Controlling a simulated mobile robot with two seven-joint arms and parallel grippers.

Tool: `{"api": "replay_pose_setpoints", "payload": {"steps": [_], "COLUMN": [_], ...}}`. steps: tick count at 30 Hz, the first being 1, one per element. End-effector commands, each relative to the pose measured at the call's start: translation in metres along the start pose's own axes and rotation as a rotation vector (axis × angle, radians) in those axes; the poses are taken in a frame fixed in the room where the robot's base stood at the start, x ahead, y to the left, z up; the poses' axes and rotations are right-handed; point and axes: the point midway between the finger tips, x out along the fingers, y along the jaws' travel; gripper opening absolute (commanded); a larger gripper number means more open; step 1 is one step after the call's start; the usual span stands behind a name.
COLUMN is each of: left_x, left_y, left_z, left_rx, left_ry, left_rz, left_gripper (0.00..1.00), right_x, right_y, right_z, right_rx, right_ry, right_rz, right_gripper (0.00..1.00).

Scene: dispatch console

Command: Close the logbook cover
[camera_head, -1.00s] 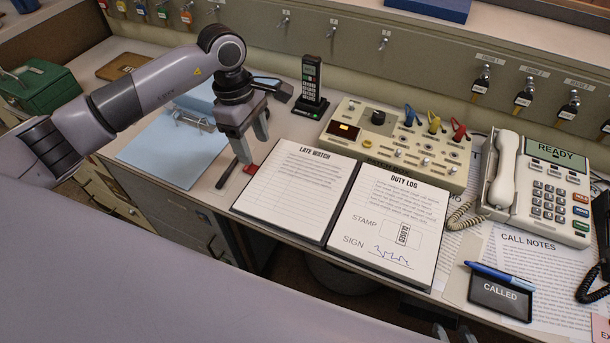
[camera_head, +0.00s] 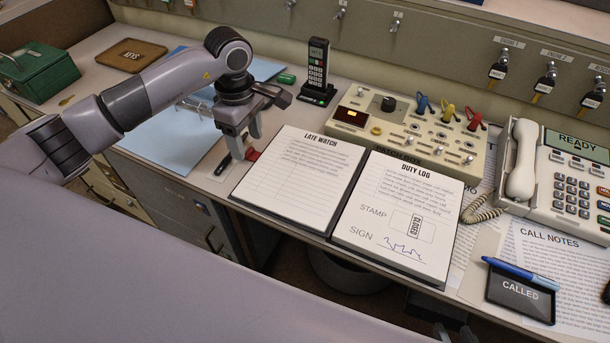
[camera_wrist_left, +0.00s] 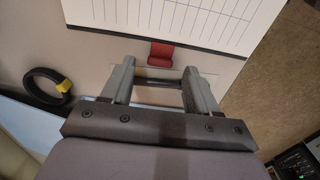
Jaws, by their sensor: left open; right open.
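The logbook lies open and flat, with the "LATE WATCH" page (camera_head: 297,180) on its left half and the "DUTY LOG" page (camera_head: 400,212) on its right half. A red tab (camera_head: 252,154) sticks out from the left cover's outer edge; it also shows in the left wrist view (camera_wrist_left: 160,54). My left gripper (camera_head: 245,145) is open and empty, pointing down beside that edge near the tab. In the wrist view its fingers (camera_wrist_left: 158,85) are spread, with the tab just beyond them. My right gripper (camera_head: 453,335) shows only as fingertips at the bottom edge, empty.
A blue sheet (camera_head: 170,140) lies further left. A handset (camera_head: 317,72) and a control panel (camera_head: 408,130) stand behind. A telephone (camera_head: 555,180) stands at right.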

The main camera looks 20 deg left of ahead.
Motion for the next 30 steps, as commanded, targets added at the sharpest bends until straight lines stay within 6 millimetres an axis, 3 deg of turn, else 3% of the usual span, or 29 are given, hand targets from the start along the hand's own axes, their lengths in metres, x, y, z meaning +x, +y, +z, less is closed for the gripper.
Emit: {"api": "replay_pose_setpoints", "payload": {"steps": [30], "left_x": [0.014], "left_y": [0.0], "left_z": [0.0], "left_rx": [-0.001], "left_ry": [0.0], "left_rz": [-0.001], "left_gripper": [0.6], "right_x": [0.007], "right_y": [0.004], "right_z": [0.006], "right_rx": [-0.003], "right_ry": [0.007], "right_rz": [0.005], "right_gripper": [0.43]}}
